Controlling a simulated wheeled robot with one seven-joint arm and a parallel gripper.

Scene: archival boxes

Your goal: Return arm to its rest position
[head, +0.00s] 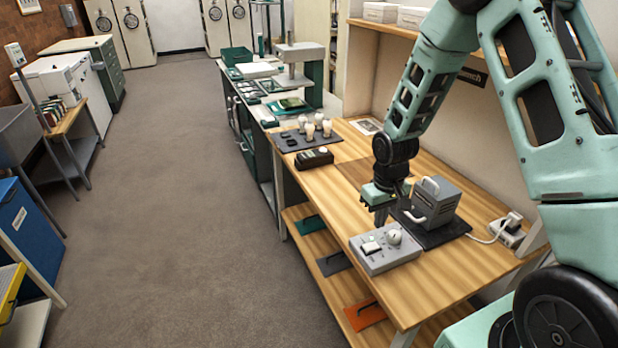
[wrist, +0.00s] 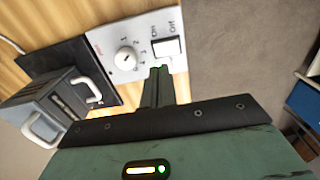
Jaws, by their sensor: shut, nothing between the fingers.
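My mint-green arm reaches over the wooden bench (head: 455,285) from the right in the head view. My gripper (head: 380,218) points down just behind the grey control box (head: 388,262), beside the grey handled device (head: 435,203). In the wrist view my gripper (wrist: 158,78) has its fingers together with nothing between them. Their tips show right by the white On/Off rocker switch (wrist: 168,48) of the control box; I cannot tell whether they touch it. The dial (wrist: 126,59) on the box also shows. The handled device (wrist: 50,105) sits on a black mat.
A dark mat with several pale knobbed pieces (head: 310,132) and a black block (head: 314,158) stand further back on the bench. A power outlet with a plug (head: 508,228) is at the right. A shelf (head: 390,28) runs above. The carpet (head: 160,200) left of the bench is clear.

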